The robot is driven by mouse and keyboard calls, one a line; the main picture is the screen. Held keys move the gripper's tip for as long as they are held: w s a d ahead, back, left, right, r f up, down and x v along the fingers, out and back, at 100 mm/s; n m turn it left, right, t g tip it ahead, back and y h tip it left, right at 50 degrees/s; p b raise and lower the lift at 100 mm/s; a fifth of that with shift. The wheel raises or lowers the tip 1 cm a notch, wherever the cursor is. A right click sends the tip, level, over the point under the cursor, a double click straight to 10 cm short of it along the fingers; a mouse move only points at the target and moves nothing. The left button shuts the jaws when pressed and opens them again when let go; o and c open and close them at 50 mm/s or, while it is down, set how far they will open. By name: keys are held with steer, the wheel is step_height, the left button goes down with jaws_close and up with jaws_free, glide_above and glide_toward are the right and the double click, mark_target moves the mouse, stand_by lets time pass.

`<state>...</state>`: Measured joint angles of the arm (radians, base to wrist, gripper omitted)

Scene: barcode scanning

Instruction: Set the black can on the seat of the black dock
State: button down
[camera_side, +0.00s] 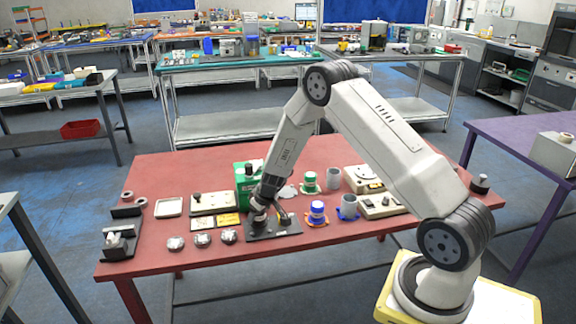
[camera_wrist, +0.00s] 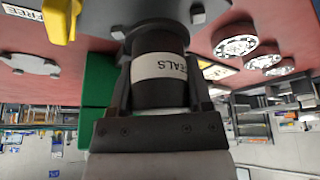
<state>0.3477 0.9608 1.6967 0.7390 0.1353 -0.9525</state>
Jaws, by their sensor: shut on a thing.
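In the side view my gripper (camera_side: 259,207) is low over a black plate with an angled dark piece, which looks like the black dock (camera_side: 288,227). The can is mostly hidden there by the fingers. In the wrist view the can's far end is close to a dark bolted surface; I cannot tell whether it touches.
A green box (camera_side: 243,180) stands close behind my gripper. Several round silver pieces (camera_side: 203,240) lie at the front left. Another black fixture (camera_side: 117,242) is at the left edge.

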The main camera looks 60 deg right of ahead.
steer(key=shift+f, duration=1)
steer(key=shift+f, duration=0.1)
jaws_free()
steer(key=v, duration=1.2)
steer(key=shift+a, duration=0.15)
stand_by(0.6)
